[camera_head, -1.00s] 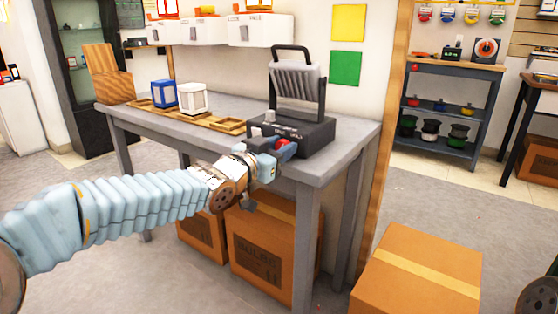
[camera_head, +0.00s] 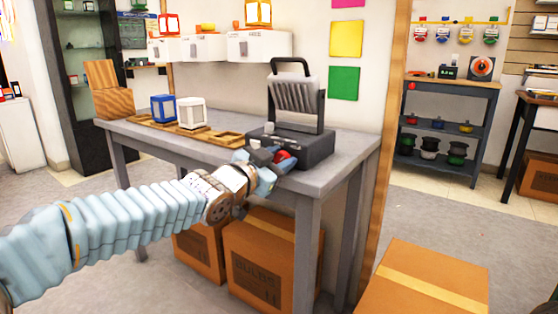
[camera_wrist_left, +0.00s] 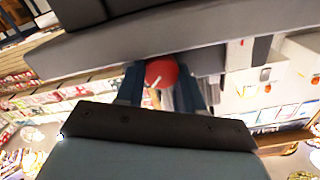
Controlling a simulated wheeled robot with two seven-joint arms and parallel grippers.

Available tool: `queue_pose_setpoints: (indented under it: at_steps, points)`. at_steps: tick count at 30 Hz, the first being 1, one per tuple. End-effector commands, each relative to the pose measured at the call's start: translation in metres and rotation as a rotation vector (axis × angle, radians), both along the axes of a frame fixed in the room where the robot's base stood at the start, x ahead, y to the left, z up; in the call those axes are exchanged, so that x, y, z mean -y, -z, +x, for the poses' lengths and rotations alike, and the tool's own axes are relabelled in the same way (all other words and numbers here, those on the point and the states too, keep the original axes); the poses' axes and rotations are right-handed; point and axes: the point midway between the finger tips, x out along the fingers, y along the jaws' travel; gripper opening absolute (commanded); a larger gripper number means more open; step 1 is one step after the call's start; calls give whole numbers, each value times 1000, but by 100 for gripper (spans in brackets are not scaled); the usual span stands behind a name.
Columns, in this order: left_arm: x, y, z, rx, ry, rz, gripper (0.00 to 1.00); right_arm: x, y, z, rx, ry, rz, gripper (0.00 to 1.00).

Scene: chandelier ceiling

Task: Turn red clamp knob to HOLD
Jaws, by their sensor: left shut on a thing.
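The red clamp knob (camera_head: 283,158) is on the front of a dark grey clamp device (camera_head: 318,148) with an upright ribbed plate and a handle, near the table's front right corner. My left gripper (camera_head: 274,165) is at the device's front face, with its fingers around the knob. In the left wrist view the round red knob (camera_wrist_left: 162,74), with a pale line on its face, sits between the two blue fingers (camera_wrist_left: 165,90). The gripper is shut on it. The HOLD marking is not readable. My right gripper is not in view.
The device stands on a grey table (camera_head: 345,165). A wooden tray (camera_head: 222,137) with a blue block (camera_head: 163,108) and a white block (camera_head: 192,112) lies to its left. Cardboard boxes (camera_head: 262,262) are under the table and another box (camera_head: 425,280) is at front right.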

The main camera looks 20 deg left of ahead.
Motion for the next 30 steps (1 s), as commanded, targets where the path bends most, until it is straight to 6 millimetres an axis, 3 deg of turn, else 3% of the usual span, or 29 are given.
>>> queue_pose_setpoints:
  at_steps: [1, 6, 17, 20, 30]
  points:
    - [0, 0, 0, 0, 0, 2, 39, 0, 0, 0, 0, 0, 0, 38]
    - [0, 0, 0, 0, 0, 1, 63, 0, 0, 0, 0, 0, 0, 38]
    - [-3, -1, -6, 1, -1, 2, 63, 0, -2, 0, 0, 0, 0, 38]
    - [-8, -3, -21, 1, -2, 3, 63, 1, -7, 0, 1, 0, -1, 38]
    - [-35, -4, -98, 2, -1, 0, 63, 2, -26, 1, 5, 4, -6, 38]
